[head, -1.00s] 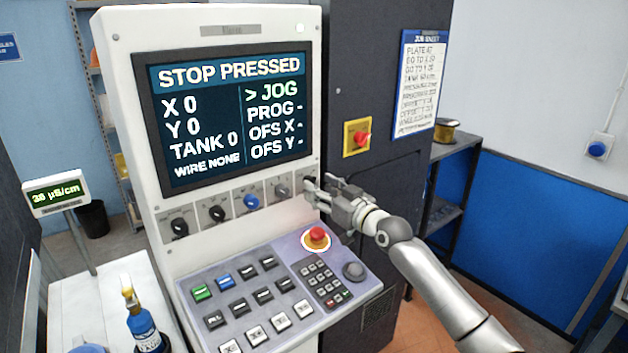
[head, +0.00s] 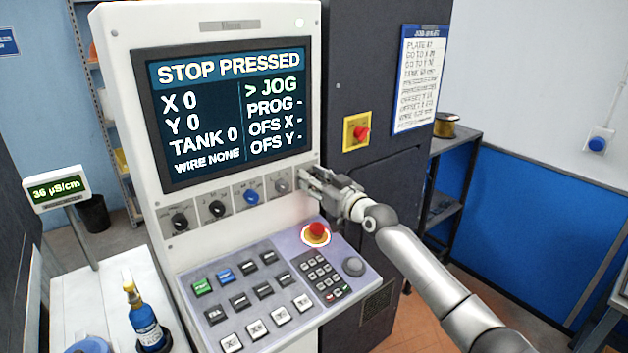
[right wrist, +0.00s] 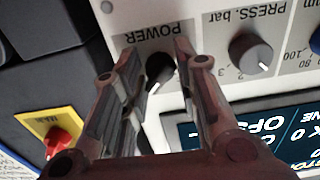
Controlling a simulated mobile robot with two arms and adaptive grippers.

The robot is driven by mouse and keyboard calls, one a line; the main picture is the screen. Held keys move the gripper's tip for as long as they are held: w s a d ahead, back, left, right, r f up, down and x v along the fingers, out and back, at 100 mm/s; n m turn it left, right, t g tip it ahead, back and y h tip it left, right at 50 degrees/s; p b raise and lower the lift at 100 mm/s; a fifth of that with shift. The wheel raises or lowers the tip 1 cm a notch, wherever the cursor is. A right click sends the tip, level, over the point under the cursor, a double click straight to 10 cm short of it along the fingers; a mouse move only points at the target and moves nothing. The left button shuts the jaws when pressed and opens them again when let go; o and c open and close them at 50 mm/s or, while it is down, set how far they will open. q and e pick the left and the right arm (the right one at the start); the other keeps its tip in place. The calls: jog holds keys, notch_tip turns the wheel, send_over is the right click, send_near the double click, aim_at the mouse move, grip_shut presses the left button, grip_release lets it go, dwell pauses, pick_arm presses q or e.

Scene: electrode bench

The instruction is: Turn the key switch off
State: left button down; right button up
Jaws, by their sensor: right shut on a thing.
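The key switch (right wrist: 160,71), a dark round switch with a light pointer under an upside-down POWER label, is between the fingers of my right gripper (right wrist: 156,55) in the right wrist view. In the head view my right gripper (head: 308,180) is at the right end of the row of knobs below the screen, and it hides the switch there. The right gripper is shut on the switch. My left gripper is not in view.
The screen (head: 228,112) reads STOP PRESSED. A red stop button (head: 317,231) sits below the gripper on the sloped keypad panel (head: 235,285). A grey pressure knob (right wrist: 250,52) is beside the switch. A red main switch (head: 361,133) is on the dark cabinet to the right.

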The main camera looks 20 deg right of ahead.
jog(key=shift+f+n+b, duration=0.2)
jog(key=shift+n+b, duration=1.4)
jog(key=shift+b, duration=0.45)
jog(key=shift+n+b, duration=0.6)
jog(key=shift+n, duration=0.3)
grip_shut()
jog(key=n, duration=0.6)
jog(key=shift+r+p, duration=0.3)
jog(key=shift+c, duration=0.5)
grip_release()
jog(key=n+p, duration=0.1)
jog(key=n, duration=0.3)
jog(key=shift+n+p, duration=0.3)
jog(key=shift+p, duration=0.1)
jog(key=shift+o, duration=0.5)
jog(key=shift+f+n+p, duration=0.15)
jog(key=shift+n+p, duration=0.25)
jog(key=shift+n, duration=0.7)
